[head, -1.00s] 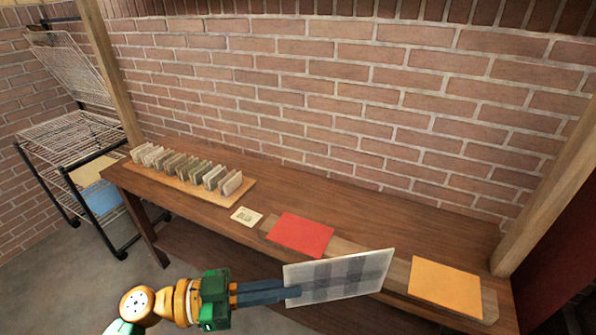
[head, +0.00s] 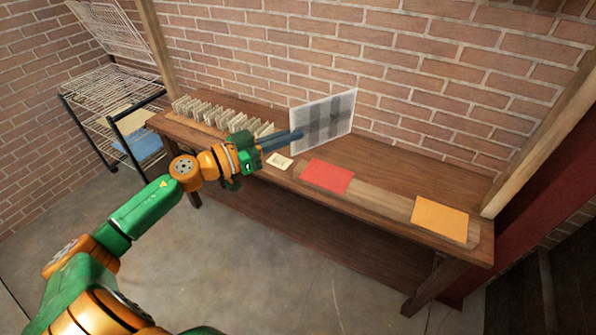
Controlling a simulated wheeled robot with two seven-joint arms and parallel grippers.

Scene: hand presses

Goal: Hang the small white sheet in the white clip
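A whitish sheet with grey plaid bands (head: 325,119) is held upright above the back of the wooden bench, in front of the brick wall. My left gripper (head: 298,136) is shut on its left edge, with the arm reaching in from the lower left. The sheet stands out to the right of the fingertips. No white clip shows in the head view. My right gripper is out of view.
The wooden bench (head: 385,175) carries a row of small upright cards (head: 220,118), a small cream card (head: 280,160), a red sheet (head: 327,176) and an orange sheet (head: 440,217). A wire rack (head: 100,88) stands at the left. Wooden posts (head: 545,148) flank the bench.

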